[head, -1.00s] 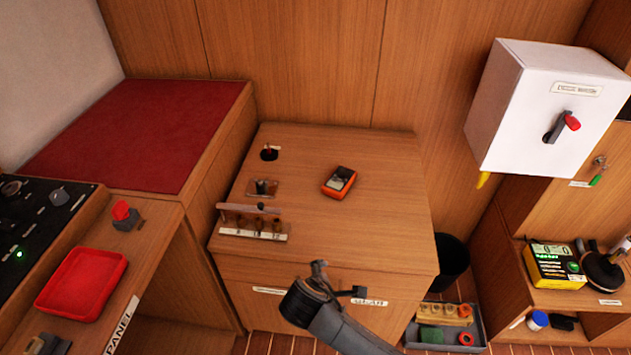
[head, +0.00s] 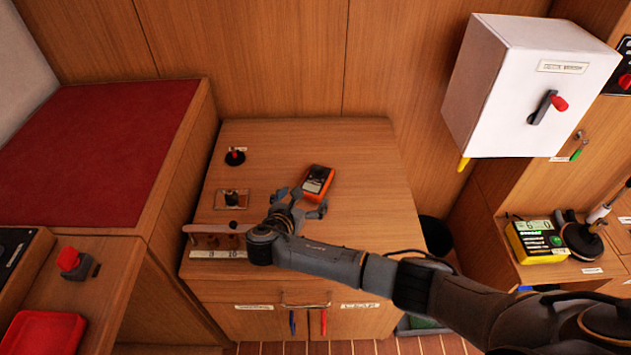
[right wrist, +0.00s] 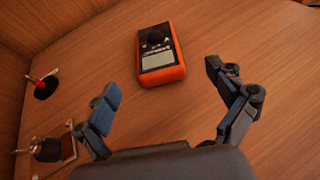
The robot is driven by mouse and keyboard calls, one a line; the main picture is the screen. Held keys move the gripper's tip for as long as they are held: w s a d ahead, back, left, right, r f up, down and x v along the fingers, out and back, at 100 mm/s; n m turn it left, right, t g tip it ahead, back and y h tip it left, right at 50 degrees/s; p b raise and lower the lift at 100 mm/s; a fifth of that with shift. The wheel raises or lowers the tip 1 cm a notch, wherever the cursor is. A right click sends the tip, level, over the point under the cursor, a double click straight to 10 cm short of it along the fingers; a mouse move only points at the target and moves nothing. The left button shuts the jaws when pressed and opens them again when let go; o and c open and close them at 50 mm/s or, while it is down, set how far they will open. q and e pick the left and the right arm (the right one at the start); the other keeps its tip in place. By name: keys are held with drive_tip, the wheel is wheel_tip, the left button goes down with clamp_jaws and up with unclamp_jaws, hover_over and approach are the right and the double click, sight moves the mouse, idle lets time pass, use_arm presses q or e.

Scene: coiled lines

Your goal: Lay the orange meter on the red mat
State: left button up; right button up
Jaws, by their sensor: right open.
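The orange meter (head: 317,182) lies on the wooden cabinet top, with a dark face and a grey screen. It also shows in the right wrist view (right wrist: 160,62), apart from the fingers. My right gripper (head: 303,200) is open and empty, just on the near side of the meter. In the right wrist view its fingers (right wrist: 161,76) are spread wide, with the meter ahead between and beyond their tips. The red mat (head: 95,150) is the bare dark red surface on the bench at the left. My left gripper is not in view.
On the cabinet's left side stand a red-tipped knob (head: 235,157), a small plate-mounted fitting (head: 232,199) and a wooden rack (head: 215,240). A white switch box (head: 525,85) hangs at the right. A red tray (head: 42,335) sits lower left. The cabinet top right of the meter is clear.

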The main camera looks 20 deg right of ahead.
sight(312, 187)
drive_tip(key=x, duration=0.4)
drive_tip(key=shift+w+f, duration=0.15)
drive_tip(key=shift+f, duration=0.05)
drive_tip(key=shift+w+d+f+b, duration=0.1)
drive_tip(key=shift+w+d+b, duration=0.15)
drive_tip(key=shift+w+b, duration=0.1)
drive_tip(key=x, duration=0.4)
drive_tip(key=shift+w+f+b, duration=0.1)
drive_tip(key=shift+f+b, duration=0.15)
drive_tip(key=shift+b, duration=0.1)
drive_tip(key=shift+a, duration=0.1)
drive_tip(key=shift+c, duration=0.5)
drive_tip(key=c, duration=1.3)
drive_tip(key=shift+r, duration=0.15)
